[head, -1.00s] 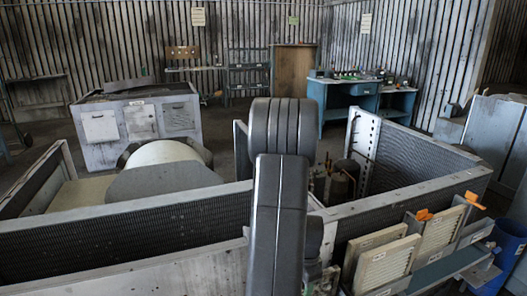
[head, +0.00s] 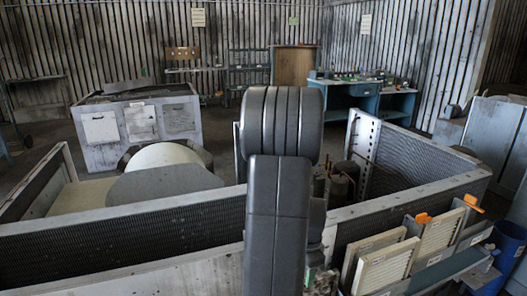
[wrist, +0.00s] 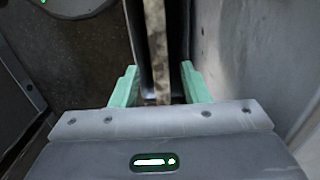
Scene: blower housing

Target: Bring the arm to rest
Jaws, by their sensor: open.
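My gripper (wrist: 160,84) shows in the wrist view with its two pale green fingers spread apart. Between and beyond the fingers is a narrow upright dark-edged strip with a worn tan face (wrist: 157,45); I cannot tell what it belongs to. Nothing is visibly clamped. In the head view my dark grey arm stands upright in the middle and the gripper is not visible.
A low metal-walled housing (head: 130,222) surrounds the arm's area, with a pale drum (head: 165,155) inside at left. Panels in a rack (head: 385,268) and a blue bin (head: 508,245) are at right. A grey wall (wrist: 245,50) is close right of the gripper.

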